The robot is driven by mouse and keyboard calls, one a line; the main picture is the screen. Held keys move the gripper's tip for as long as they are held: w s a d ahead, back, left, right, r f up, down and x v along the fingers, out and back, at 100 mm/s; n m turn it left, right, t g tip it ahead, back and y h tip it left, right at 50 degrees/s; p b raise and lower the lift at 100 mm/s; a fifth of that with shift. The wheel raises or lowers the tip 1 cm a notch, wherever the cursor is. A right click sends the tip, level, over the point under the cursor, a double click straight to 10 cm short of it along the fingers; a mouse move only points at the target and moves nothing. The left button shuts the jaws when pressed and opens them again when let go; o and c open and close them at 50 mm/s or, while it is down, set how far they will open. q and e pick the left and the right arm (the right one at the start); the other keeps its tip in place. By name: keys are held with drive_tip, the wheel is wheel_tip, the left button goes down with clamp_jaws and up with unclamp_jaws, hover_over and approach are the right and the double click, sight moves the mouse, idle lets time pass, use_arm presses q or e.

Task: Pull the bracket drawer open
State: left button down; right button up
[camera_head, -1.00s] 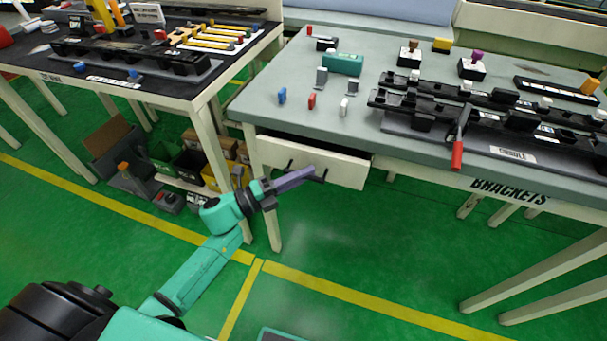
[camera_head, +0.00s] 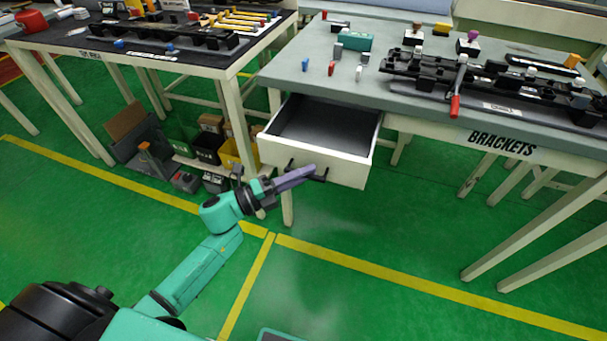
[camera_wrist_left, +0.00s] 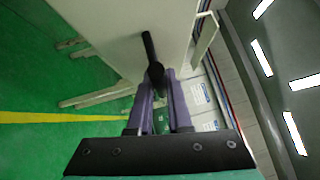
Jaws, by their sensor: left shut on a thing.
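The bracket drawer (camera_head: 326,140) hangs under the left end of the grey BRACKETS table and stands well out from it. Its grey inside shows and looks empty. A black bar handle is on its cream front, and it shows in the left wrist view (camera_wrist_left: 151,55). My left gripper (camera_head: 312,172) is at this handle, its purple fingers shut on it; the fingers partly hide the handle in the head view. In the left wrist view the finger ends (camera_wrist_left: 159,76) meet at the handle. My right gripper is not in view.
The BRACKETS table (camera_head: 410,98) carries black rails, small coloured clips and a red-handled tool (camera_head: 457,90). A dark-topped table (camera_head: 180,62) stands at left, with bins (camera_head: 205,147) below. The green floor before the drawer is clear.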

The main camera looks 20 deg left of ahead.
use_arm(q)
drive_tip(key=c, duration=0.8)
unclamp_jaws()
drive_tip(key=shift+c, duration=0.2)
drive_tip(key=shift+s+a+f, duration=0.1)
drive_tip(key=shift+a, duration=0.1)
drive_tip(key=b+v, duration=0.1)
drive_tip(key=v, duration=1.3)
